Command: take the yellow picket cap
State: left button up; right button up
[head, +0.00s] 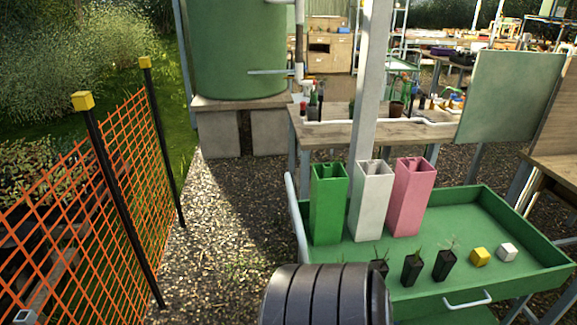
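Yellow cube-shaped caps sit on two black pickets of the orange mesh fence at the left. The nearer cap (83,100) tops the nearer tall picket (121,205). The farther cap (145,62) tops the farther picket (163,135). At the bottom left corner, a dark post end (22,317) shows a grey square top and no yellow cap. Neither of my grippers is in view.
In the cart stand green (328,205), white (371,205) and pink (409,200) square tubes and several small black plant pots (412,268). Orange mesh (135,165) spans the pickets. Gravel (215,240) between fence and cart is clear. A grey post (368,80) rises behind the cart.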

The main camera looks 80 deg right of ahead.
aim_at(480, 257)
jog(key=z, duration=3.85)
jog(key=u, duration=0.25)
jog(key=i+l+u, duration=0.25)
jog(key=u, duration=0.25)
jog(key=i+l+u, duration=0.2)
jog(key=l+u, duration=0.3)
